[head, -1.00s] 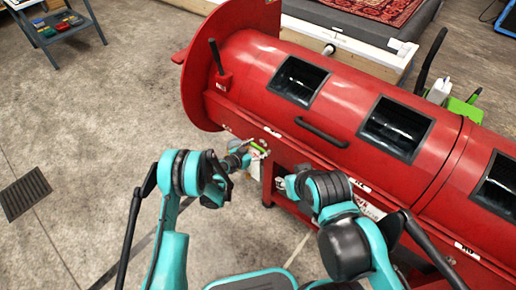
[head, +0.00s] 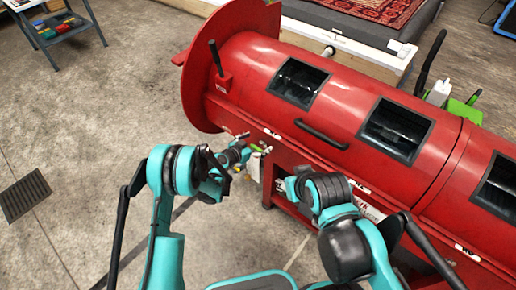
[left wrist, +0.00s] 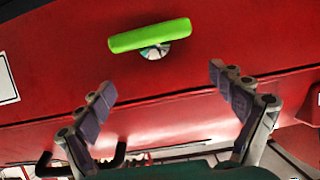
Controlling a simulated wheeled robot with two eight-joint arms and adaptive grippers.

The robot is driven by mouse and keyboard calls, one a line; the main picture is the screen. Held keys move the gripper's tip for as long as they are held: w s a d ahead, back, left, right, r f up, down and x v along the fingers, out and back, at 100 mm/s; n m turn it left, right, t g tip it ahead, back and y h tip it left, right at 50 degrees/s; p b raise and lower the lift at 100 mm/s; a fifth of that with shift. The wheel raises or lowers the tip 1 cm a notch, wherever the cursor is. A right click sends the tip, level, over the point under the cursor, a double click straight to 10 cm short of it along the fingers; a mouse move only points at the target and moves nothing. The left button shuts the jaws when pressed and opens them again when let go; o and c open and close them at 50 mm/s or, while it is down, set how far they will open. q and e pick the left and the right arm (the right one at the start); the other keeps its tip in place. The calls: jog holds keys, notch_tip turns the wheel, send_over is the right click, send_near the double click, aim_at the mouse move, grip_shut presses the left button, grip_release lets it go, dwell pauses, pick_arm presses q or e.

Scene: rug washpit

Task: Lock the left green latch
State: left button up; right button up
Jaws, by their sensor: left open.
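The left green latch (left wrist: 150,36) is a bright green bar on a round silver pivot, set on the red machine's side. In the left wrist view it lies nearly level, with its right end slightly higher. My left gripper (left wrist: 165,88) is open and empty, its two fingers apart below the latch and not touching it. In the head view my left gripper (head: 250,146) is small and close to the machine's front, and the green latch (head: 258,149) shows only partly beside it. My right gripper cannot be made out; only my right arm shows.
The red drum machine (head: 262,62) with dark windows and a black handle (head: 321,134) fills the right side. A dark floor grate (head: 25,195) lies at left. A small table (head: 62,32) stands at the back left. The floor between is clear.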

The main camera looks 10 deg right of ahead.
aim_at(258, 148)
pick_arm(q)
notch_tip(258, 148, up, 5)
jog(key=shift+f, duration=0.1)
dwell(0.5)
jog(key=s+a+r+n+y, duration=0.25)
jog(key=s+a+r, duration=0.25)
jog(key=a+r, duration=0.35)
jog(key=s+a+r+n+y, duration=0.25)
jog(key=s+a+r, duration=0.25)
jog(key=a+r, duration=0.35)
jog(key=s+a+n+y, duration=0.2)
jog(key=s+a+y, duration=0.1)
jog(key=s+a, duration=0.5)
jog(key=s+a+n+g+y, duration=0.1)
jog(key=s+a+n+y, duration=0.1)
jog(key=s+a, duration=0.7)
jog(key=s+n, duration=0.1)
jog(key=s, duration=0.5)
jog(key=shift+s+r+n+y, duration=0.2)
jog(key=shift+s+n+y, duration=0.1)
jog(key=shift+y, duration=0.1)
